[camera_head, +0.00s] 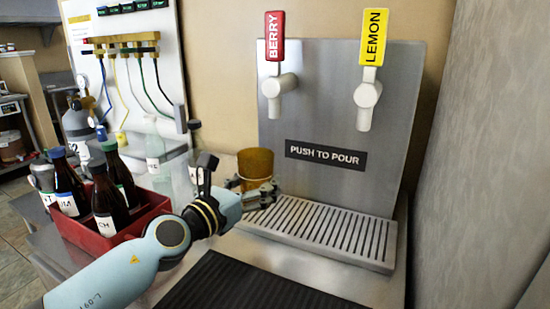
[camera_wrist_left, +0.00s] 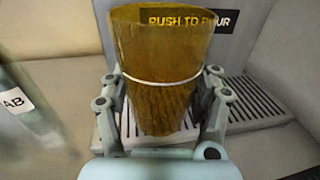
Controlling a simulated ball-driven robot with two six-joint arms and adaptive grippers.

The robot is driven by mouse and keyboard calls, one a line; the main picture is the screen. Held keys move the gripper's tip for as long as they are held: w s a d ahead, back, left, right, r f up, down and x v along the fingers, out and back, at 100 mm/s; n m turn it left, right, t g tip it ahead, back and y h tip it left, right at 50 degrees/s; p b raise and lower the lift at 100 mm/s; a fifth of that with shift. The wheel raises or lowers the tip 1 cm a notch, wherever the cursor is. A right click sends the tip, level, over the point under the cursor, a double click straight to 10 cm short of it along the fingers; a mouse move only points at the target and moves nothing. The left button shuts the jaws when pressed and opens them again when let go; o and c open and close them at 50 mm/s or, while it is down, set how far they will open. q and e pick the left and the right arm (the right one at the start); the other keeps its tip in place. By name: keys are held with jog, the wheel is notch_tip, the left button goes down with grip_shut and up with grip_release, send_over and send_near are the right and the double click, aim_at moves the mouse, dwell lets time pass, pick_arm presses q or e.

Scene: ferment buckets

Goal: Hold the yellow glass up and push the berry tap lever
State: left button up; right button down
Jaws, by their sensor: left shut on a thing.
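The yellow glass (camera_head: 256,164) is upright in my left gripper (camera_head: 258,194), in front of the steel panel and near the left end of the drip tray. In the left wrist view the amber glass (camera_wrist_left: 160,60) stands between both fingers of the left gripper (camera_wrist_left: 163,105), which is shut around its lower part. The red berry lever (camera_head: 274,36) sits on its white tap (camera_head: 277,88), above and slightly right of the glass. The yellow lemon lever (camera_head: 374,37) is on the tap to the right. My right gripper is not in view.
The slotted drip tray (camera_head: 380,243) lies below the taps. A red crate (camera_head: 100,244) of dark bottles stands at the left, close to my left arm. A black ribbed mat (camera_head: 225,283) lies in front. A grey wall (camera_head: 480,150) closes the right side.

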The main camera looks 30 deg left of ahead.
pick_arm(q)
jog(key=s, duration=0.6)
jog(key=shift+s+d, duration=0.15)
jog(key=shift+s, duration=0.05)
dwell(0.4)
